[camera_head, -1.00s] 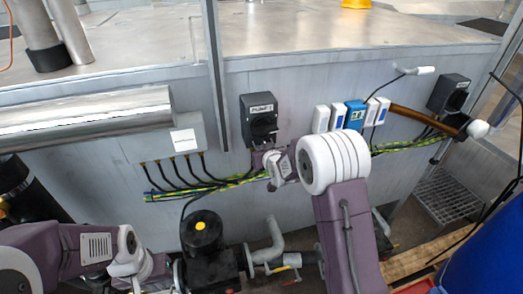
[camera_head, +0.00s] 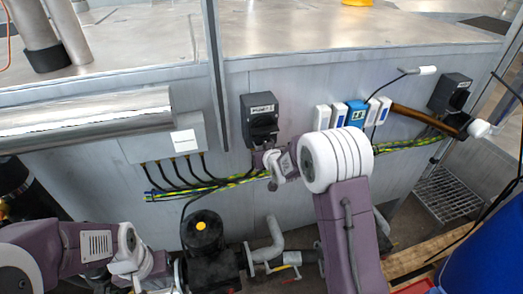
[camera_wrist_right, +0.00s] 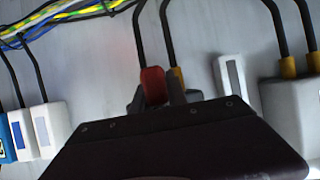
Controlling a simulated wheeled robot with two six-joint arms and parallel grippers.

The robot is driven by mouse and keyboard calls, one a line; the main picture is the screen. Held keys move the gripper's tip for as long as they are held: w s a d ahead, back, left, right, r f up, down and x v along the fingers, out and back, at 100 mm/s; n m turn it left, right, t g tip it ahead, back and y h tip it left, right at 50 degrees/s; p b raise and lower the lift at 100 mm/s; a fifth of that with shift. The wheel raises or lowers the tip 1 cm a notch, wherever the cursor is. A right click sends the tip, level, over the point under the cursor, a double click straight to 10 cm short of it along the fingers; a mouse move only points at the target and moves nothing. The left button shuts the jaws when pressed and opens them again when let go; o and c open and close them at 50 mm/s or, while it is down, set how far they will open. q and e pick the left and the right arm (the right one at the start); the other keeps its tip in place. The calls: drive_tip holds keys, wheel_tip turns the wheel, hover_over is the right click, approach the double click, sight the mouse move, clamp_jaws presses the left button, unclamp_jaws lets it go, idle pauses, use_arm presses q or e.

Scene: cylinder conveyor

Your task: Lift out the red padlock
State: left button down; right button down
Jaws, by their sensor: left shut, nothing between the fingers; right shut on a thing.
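The red padlock (camera_wrist_right: 152,82) shows in the right wrist view, between the grey fingers of my right gripper (camera_wrist_right: 157,91). My right gripper is shut on it, close to the grey panel wall. In the head view my right gripper (camera_head: 260,157) is just under the dark switch box (camera_head: 259,117), and the padlock cannot be made out there. My left gripper (camera_head: 155,272) is low at the left, beside the black pump (camera_head: 205,250). It is shut and empty, and its fingertips are hard to make out.
Yellow-green cables (camera_head: 215,184) run along the wall below the switch box. White and blue plug boxes (camera_head: 356,113) are to the right of it. A second dark box (camera_head: 450,92) hangs further right. A blue barrel (camera_head: 492,240) stands at lower right. Pipes (camera_head: 270,252) lie below.

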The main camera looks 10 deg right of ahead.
sight(262, 141)
drive_tip(key=r, duration=0.1)
drive_tip(key=w+r+t, duration=0.1)
drive_tip(key=r, duration=0.1)
drive_tip(key=shift+d+r, duration=0.15)
drive_tip(key=shift+s+d+r+b, duration=0.15)
drive_tip(key=shift+s+b, duration=0.55)
drive_tip(key=shift+s, duration=1.15)
drive_tip(key=shift+v, duration=1.15)
use_arm(q)
drive_tip(key=shift+s+f+b, duration=0.25)
drive_tip(key=shift+s+f, duration=0.05)
drive_tip(key=shift+f, duration=0.2)
drive_tip(key=shift+s+f+b, duration=0.25)
drive_tip(key=shift+s+f, duration=0.05)
drive_tip(key=shift+f, duration=0.2)
use_arm(e)
drive_tip(key=shift+s+f, duration=0.25)
drive_tip(key=shift+s, duration=0.25)
drive_tip(key=shift+s+f, duration=0.25)
drive_tip(key=shift+s, duration=0.3)
use_arm(q)
drive_tip(key=shift+w, duration=0.1)
use_arm(e)
drive_tip(key=shift+w+a, duration=0.1)
drive_tip(key=shift+a, duration=0.15)
